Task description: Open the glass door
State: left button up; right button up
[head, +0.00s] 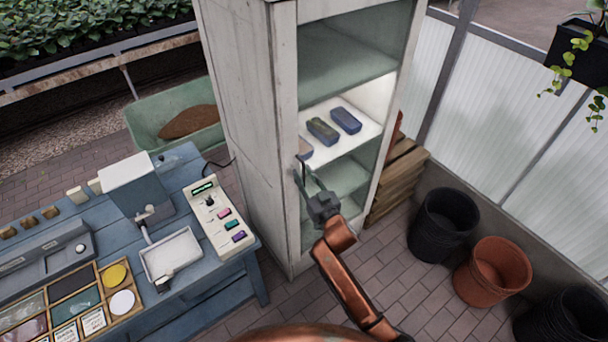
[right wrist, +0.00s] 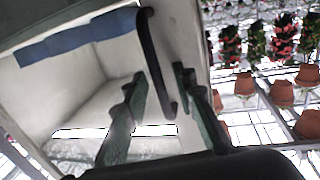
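A tall white cabinet (head: 240,100) stands at the centre, its glass door (head: 345,75) facing right and looking shut. Several dark blocks (head: 322,131) show on a lit shelf inside. A black bar handle (head: 303,165) runs upright along the door's left edge. My right gripper (head: 308,181) is at this handle. In the right wrist view the handle (right wrist: 153,50) passes between the two fingers of my right gripper (right wrist: 160,76). The fingers are apart, with a gap on the left side of the bar; the right finger is close to it. My left gripper is out of view.
A blue workbench (head: 205,285) with a control box (head: 218,215) and sorting trays stands left of the cabinet. Wooden crates (head: 398,175) stand right of it. Black and terracotta pots (head: 493,270) line the right wall. Brick floor in front of the cabinet is clear.

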jog(key=shift+c, duration=0.5)
grip_shut()
dwell(0.3)
